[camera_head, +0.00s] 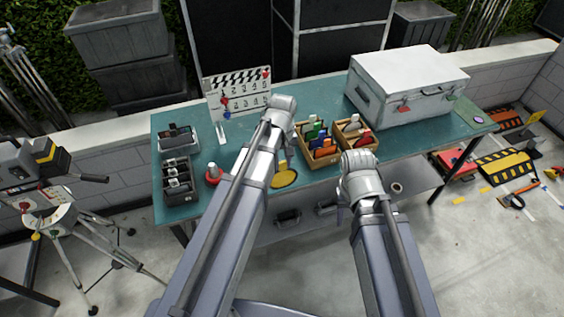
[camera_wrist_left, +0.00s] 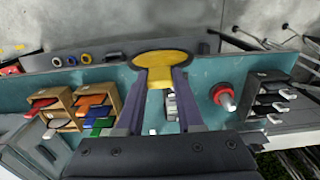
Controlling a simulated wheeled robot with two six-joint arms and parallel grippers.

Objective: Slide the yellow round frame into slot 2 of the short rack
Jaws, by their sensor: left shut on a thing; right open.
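The yellow round frame (camera_wrist_left: 163,57) is a flat disc with a tab between the fingertips of my left gripper (camera_wrist_left: 162,84), which is shut on it. In the head view the frame (camera_head: 284,179) shows below my left wrist, over the table's front edge; my left fingers are mostly hidden by the arm. Two wooden racks stand right of it. The smaller one (camera_head: 369,143), seemingly the short rack, holds a few pieces, one red. The larger one (camera_head: 308,158) holds orange, blue and green pieces. Slot numbers are unreadable. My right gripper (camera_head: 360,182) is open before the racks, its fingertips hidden.
The teal table (camera_head: 222,150) also bears a white case (camera_head: 405,85) at right, a clapperboard (camera_head: 238,90) at the back, and a dark rack (camera_head: 178,185) and red-based piece (camera_head: 213,174) at left. A lower shelf lies under the table's front edge.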

